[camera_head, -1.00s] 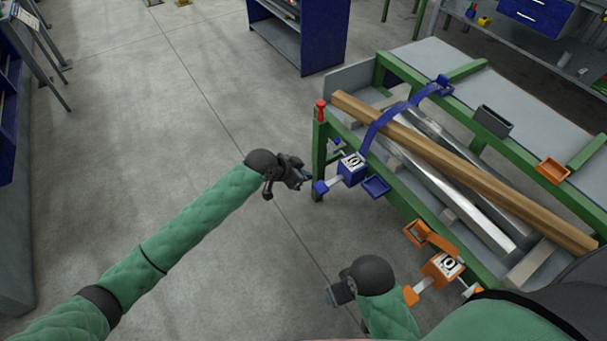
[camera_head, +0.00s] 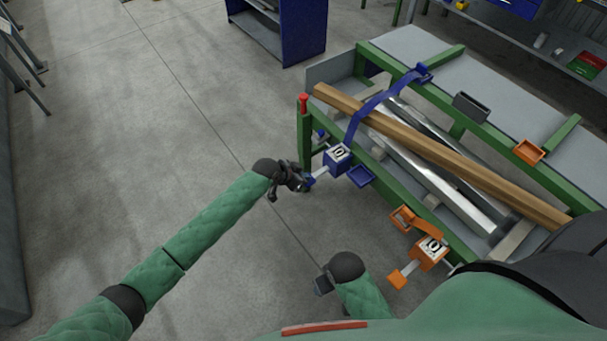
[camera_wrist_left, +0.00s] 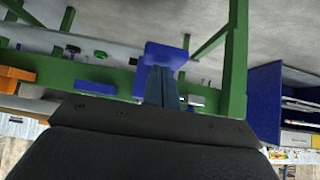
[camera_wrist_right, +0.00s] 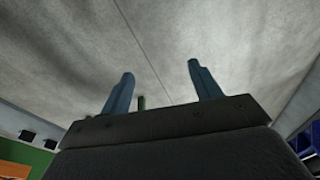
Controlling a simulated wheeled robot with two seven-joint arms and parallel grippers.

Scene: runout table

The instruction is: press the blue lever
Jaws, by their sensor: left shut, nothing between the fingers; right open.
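The blue lever (camera_head: 319,175) sticks out from a blue box (camera_head: 337,158) with a number label at the left end of the green runout table; its end is a blue pad. My left gripper (camera_head: 303,184) is shut and empty, its tips right at that pad. In the left wrist view the shut fingers (camera_wrist_left: 163,88) point at the blue pad (camera_wrist_left: 166,54), which shows just beyond the tips; I cannot tell whether they touch. My right gripper (camera_wrist_right: 162,84) is open and empty over bare floor, left of the orange lever (camera_head: 402,276).
The green table (camera_head: 304,135) holds a wooden beam (camera_head: 430,150) and metal bars under a blue curved arm (camera_head: 375,104). A blue cabinet (camera_head: 305,35) stands behind.

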